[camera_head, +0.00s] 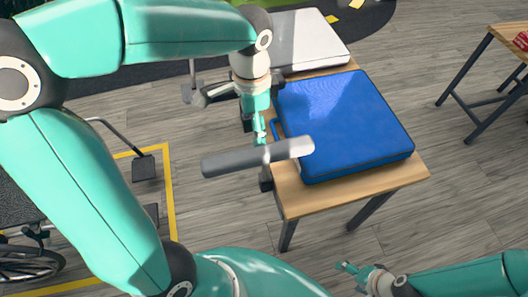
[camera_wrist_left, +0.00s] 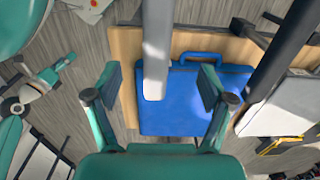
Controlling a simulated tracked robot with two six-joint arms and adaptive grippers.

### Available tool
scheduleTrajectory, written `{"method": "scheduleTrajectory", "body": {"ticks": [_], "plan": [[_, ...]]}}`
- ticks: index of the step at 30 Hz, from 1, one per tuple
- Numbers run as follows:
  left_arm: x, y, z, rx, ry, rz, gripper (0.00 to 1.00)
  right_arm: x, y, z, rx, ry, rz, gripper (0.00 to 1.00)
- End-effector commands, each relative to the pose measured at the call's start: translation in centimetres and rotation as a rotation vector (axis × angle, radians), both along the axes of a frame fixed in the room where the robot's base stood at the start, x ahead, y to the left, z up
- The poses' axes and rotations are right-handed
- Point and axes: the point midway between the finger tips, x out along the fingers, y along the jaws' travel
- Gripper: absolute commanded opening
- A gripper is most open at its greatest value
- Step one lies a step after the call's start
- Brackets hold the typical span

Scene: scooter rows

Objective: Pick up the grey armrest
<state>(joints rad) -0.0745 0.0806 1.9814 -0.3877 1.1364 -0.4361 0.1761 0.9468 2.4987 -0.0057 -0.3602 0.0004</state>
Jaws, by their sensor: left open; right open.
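The grey armrest (camera_head: 228,161) is a long rounded bar in front of the wooden table's left edge, its right end overlapping the blue case in the head view. In the left wrist view the armrest (camera_wrist_left: 156,50) comes down from the top, its end between my open left fingers (camera_wrist_left: 160,82) with a gap on both sides. In the head view my left gripper (camera_head: 261,130) points down at the armrest, partly hidden by it. What supports the armrest is not visible. My right gripper (camera_head: 350,277) is open and empty, low over the floor, far from the armrest.
A blue case (camera_head: 350,120) and a white-topped case (camera_head: 310,38) rest on the wooden table (camera_head: 390,178). A wheelchair (camera_head: 35,245) stands at the left by a yellow floor line. Another table (camera_head: 490,40) is at the upper right. Floor between the tables is clear.

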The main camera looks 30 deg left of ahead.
Motion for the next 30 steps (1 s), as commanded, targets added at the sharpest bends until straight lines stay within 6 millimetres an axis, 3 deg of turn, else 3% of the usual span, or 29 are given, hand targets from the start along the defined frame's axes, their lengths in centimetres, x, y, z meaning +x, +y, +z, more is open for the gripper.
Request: {"method": "scheduleTrajectory", "body": {"ticks": [10,20,30], "plan": [[0.4,-0.7,-7.5,-0.001,0.007,-0.019,0.81,0.0,0.0,-0.4,0.0,0.0,-0.001,0.8],[0.5,-0.8,-10.0,-0.001,0.003,-0.021,0.81,0.0,0.0,-0.4,0.0,0.0,-0.001,0.8],[0.4,-1.0,-14.3,-0.001,0.003,-0.023,0.81,0.0,0.0,-0.2,0.0,0.0,-0.001,0.8]]}}
